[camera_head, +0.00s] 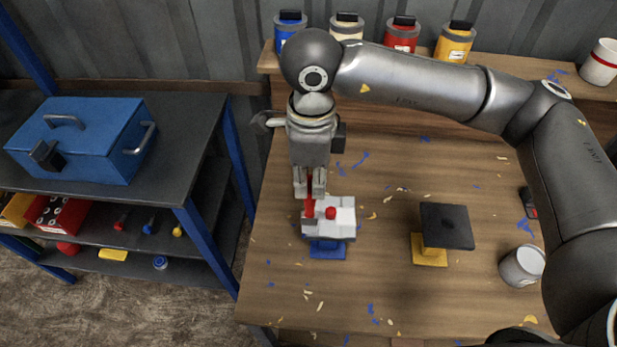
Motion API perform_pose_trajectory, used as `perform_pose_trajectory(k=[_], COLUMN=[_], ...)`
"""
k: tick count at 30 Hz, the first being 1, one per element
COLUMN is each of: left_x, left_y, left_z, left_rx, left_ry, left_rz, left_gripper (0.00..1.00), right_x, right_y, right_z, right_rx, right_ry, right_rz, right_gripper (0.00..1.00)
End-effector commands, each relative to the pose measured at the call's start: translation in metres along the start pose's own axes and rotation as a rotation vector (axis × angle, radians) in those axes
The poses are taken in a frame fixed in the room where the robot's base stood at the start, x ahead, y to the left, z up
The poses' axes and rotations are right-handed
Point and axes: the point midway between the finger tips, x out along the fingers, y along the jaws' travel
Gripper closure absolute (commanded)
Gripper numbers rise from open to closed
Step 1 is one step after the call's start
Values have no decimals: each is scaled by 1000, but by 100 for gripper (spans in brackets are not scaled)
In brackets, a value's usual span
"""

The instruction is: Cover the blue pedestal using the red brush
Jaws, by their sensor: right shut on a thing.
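The blue pedestal (328,250) stands on the wooden table, left of its middle, with a blue base and a white-and-grey blocky top. My right gripper (310,192) points down from above and is shut on a slim red thing, which looks like the handle of the red brush (309,208). The brush is over the left part of the pedestal's top; I cannot tell whether it touches. A small red spot or knob shows on the top beside it. My left gripper is not in view.
A yellow-based pedestal (430,250) with a black square top stands to the right. Several paint cans line the back ledge, including a blue one (289,30). A blue toolbox (82,140) sits on the left shelf. Paint flecks dot the table.

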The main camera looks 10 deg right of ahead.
Motion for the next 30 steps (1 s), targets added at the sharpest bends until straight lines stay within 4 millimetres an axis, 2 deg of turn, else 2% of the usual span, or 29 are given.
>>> perform_pose_trajectory(k=[9, 17, 30], left_x=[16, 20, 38], left_y=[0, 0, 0], left_z=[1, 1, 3], left_rx=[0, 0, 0], left_ry=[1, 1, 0], left_rz=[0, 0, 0], left_gripper=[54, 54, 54], right_x=[1, -1, 0], right_y=[-1, -1, -1], right_z=[-24, -32, -61], right_rx=[1, 0, 0], right_ry=[0, 0, 0], right_rz=[-1, -1, -2], right_gripper=[100, 100, 100])
